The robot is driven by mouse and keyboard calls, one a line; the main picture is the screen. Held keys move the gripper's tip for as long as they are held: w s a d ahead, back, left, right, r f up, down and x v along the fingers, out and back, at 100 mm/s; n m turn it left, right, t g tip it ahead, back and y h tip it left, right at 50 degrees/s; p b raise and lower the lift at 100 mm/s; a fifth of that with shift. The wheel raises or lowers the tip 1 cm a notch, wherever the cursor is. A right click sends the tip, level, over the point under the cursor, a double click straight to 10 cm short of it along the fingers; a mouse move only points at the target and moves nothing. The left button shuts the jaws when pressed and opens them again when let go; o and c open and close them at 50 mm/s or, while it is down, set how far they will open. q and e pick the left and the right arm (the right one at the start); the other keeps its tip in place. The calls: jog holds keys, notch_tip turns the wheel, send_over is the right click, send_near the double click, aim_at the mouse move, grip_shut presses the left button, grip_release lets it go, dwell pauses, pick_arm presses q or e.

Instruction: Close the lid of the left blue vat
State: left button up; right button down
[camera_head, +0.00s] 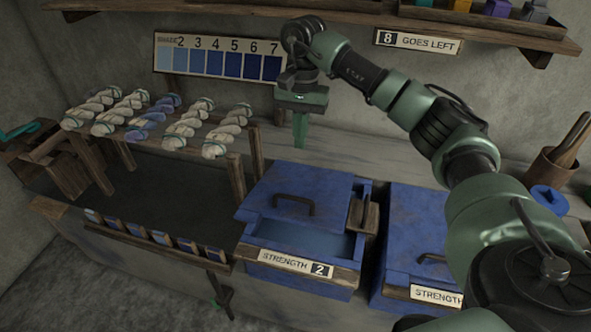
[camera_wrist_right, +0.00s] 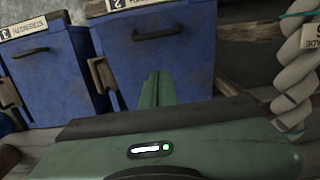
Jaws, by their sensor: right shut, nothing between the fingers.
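The left blue vat (camera_head: 300,280) carries a label reading STRENGTH 2. Its blue lid (camera_head: 265,205) has a dark curved handle and lies toward the back of the vat; an open gap at the front shows the blue inside. In the right wrist view, the lid (camera_wrist_right: 185,65) and its handle show just beyond my fingers. My right gripper (camera_head: 300,140) is above and behind the vat, fingers pointing down, shut and empty, apart from the lid in the head view. My left gripper is not in view.
A second blue vat (camera_head: 415,235) stands close on the right, partly hidden by my right arm. A wooden rack (camera_head: 235,170) with several twisted skeins stands to the left. A shelf (camera_head: 340,12) runs above, and a numbered shade card (camera_head: 220,58) hangs on the wall.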

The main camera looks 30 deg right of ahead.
jog(key=f+p, duration=0.1)
jog(key=f, duration=0.2)
jog(key=s+a+f+p, duration=0.1)
jog(key=f, duration=0.3)
jog(key=s+a+f+p, duration=0.1)
jog(key=f, duration=0.3)
jog(key=shift+a, duration=0.25)
jog(key=shift+s+a+f+p, duration=0.3)
jog(key=shift+p, duration=0.05)
